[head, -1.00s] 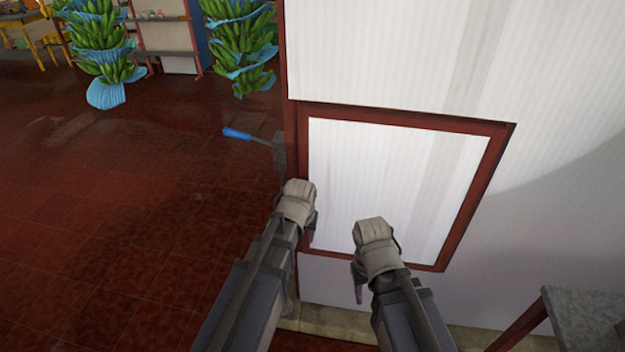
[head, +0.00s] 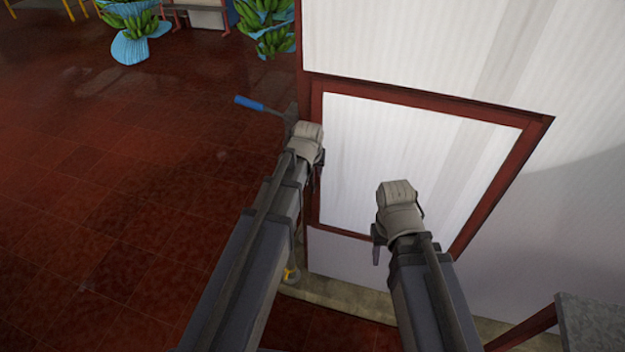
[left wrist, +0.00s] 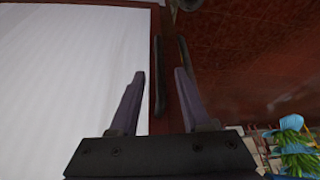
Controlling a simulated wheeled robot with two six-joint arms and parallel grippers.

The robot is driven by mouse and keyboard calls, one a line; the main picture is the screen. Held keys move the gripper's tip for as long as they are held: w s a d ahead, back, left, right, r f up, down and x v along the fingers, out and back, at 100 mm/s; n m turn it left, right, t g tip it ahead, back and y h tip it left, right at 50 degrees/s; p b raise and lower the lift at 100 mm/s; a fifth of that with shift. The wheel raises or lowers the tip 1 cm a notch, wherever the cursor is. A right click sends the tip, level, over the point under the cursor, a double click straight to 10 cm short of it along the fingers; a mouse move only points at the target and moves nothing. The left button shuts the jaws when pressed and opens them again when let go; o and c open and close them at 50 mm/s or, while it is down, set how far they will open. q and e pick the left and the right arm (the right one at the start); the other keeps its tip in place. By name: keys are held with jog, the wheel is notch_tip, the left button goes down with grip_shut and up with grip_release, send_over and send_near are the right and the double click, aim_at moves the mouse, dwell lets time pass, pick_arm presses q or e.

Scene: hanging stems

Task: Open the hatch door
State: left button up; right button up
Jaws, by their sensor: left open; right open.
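The hatch door (head: 450,150) is a white ribbed panel in a dark red frame, low on the white wall in the head view. It looks closed. My left gripper (head: 308,140) is at the door's left edge. In the left wrist view its two purple fingers (left wrist: 159,73) are open, with a dark upright bar (left wrist: 158,95), looking like a handle, showing between them. I cannot tell if they touch it. The white panel (left wrist: 70,70) fills the left of that view. My right gripper (head: 397,197) is in front of the panel's lower middle, open; its fingertips are mostly hidden.
A blue-handled tool or lever (head: 250,103) sticks out left of the wall. Banana bunches (head: 130,25) in blue wrap hang at the back. A grey-topped table (head: 590,320) stands at the lower right. The red tiled floor (head: 120,200) at left is clear.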

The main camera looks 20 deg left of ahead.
aim_at(312, 175)
pick_arm(q)
jog(key=b+x, duration=0.4)
jog(key=x, duration=0.1)
jog(key=shift+f, duration=0.35)
jog(key=shift+r, duration=0.1)
grip_shut()
dwell(1.1)
